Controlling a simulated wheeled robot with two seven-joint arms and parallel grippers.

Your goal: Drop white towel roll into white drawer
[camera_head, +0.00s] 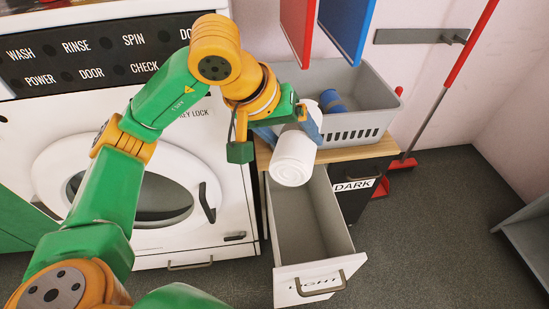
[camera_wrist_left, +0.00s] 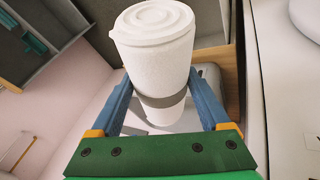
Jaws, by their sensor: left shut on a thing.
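The white towel roll (camera_head: 292,162) is held between the two blue fingers of my left gripper (camera_head: 292,128). In the left wrist view the roll (camera_wrist_left: 160,60) sits between the fingers, with a grey band around it. In the head view the roll appears over the back end of the open white drawer (camera_head: 320,282). The drawer is pulled out towards the camera, and its visible inside is empty. The roll hides part of the drawer's back edge. My right gripper is not in view.
A grey basket (camera_head: 352,82) with a blue roll (camera_head: 332,101) stands on the wooden cabinet top behind the drawer. A closed dark drawer (camera_head: 352,203) is beside the open one. A washing machine (camera_head: 60,125) stands at left. A red broom (camera_head: 404,160) leans at right.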

